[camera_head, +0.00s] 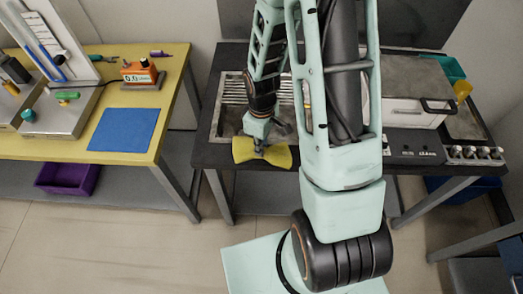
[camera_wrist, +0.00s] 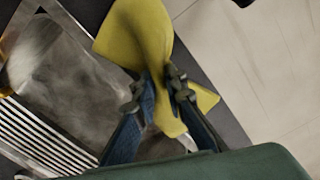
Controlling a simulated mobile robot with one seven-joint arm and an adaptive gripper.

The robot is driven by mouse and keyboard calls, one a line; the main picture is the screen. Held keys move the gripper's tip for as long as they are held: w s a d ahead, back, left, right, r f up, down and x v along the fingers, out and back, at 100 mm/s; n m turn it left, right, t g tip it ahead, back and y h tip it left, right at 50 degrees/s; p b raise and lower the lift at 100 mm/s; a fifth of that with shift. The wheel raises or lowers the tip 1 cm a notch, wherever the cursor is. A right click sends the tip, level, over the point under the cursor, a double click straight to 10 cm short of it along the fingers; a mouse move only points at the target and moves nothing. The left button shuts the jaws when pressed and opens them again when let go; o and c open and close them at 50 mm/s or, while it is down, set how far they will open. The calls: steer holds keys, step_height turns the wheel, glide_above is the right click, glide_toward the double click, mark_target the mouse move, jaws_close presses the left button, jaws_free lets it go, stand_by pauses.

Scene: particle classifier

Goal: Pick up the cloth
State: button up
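The cloth (camera_head: 262,152) is yellow and bunched in the middle, with its two ends fanned out to either side. It also shows in the wrist view (camera_wrist: 136,32), pinched between the two fingers. My gripper (camera_wrist: 163,92) is shut on the cloth near its middle. In the head view my gripper (camera_head: 263,148) is at the front edge of the dark table, over the cloth. I cannot tell whether the cloth is clear of the table or still touching it.
The dark table (camera_head: 213,168) holds a metal sink with a ribbed drainer (camera_wrist: 38,135) and a white lidded box (camera_head: 408,80). A yellow table (camera_head: 176,75) at left holds a blue mat (camera_head: 124,129), an orange device (camera_head: 139,72) and a scale. A gap separates the tables.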

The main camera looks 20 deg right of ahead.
jaws_close()
step_height(320, 180, up, 12)
steer(key=p, duration=0.8)
